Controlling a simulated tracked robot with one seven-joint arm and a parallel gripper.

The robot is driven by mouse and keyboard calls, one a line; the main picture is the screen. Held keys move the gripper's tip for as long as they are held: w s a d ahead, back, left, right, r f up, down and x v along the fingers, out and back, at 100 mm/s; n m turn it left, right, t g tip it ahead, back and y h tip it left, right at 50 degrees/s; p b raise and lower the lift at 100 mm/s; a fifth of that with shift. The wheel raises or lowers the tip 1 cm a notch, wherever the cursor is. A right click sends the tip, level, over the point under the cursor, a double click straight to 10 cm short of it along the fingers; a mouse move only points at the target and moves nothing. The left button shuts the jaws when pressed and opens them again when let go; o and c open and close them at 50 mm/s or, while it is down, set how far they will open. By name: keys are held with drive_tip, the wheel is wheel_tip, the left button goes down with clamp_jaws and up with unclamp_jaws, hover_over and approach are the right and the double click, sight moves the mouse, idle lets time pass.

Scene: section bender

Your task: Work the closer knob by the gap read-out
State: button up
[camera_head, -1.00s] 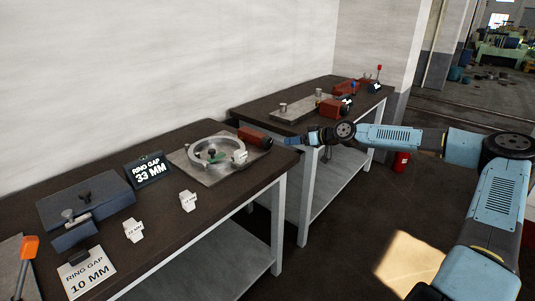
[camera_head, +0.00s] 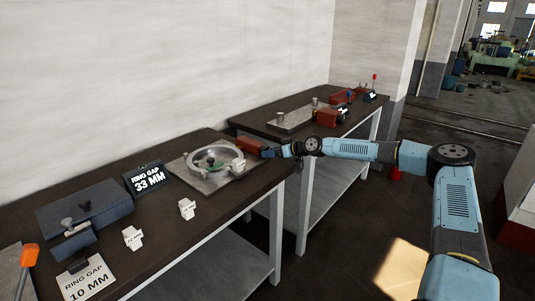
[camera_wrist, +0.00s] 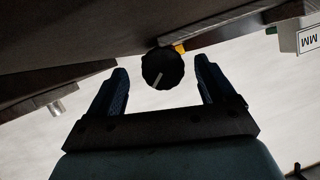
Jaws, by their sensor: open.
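The closer is a red-brown block (camera_head: 247,146) at the right end of a metal plate (camera_head: 190,179) on the near bench. Its round black knob (camera_wrist: 163,69) with a pale pointer line shows in the wrist view. My gripper (camera_wrist: 161,84) is open, and the knob sits between its two blue fingertips with space on both sides. In the head view my gripper (camera_head: 268,152) is at the block's right end. A metal ring (camera_head: 216,157) lies on the plate. The gap read-out (camera_head: 145,178) shows RING GAP 33 MM. A white card (camera_head: 86,278) reads RING GAP 10 MM.
A blue-grey box (camera_head: 87,205) stands at the left of the bench, near an orange-handled tool (camera_head: 29,256). Two small white labelled blocks (camera_head: 133,238) (camera_head: 187,208) stand along the front edge. A second bench (camera_head: 270,120) with more devices is behind my gripper.

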drive_tip(key=shift+x, duration=1)
drive_tip(key=shift+c, duration=0.4)
drive_tip(key=shift+d, duration=0.1)
drive_tip(key=c, duration=1)
drive_tip(key=shift+m+g+y, duration=0.3)
drive_tip(key=shift+m, duration=0.2)
drive_tip(key=shift+w, duration=0.1)
drive_tip(key=o, duration=1.1)
drive_tip(key=v, duration=1.3)
drive_tip(key=shift+s+d, duration=0.25)
drive_tip(key=shift+d, duration=0.1)
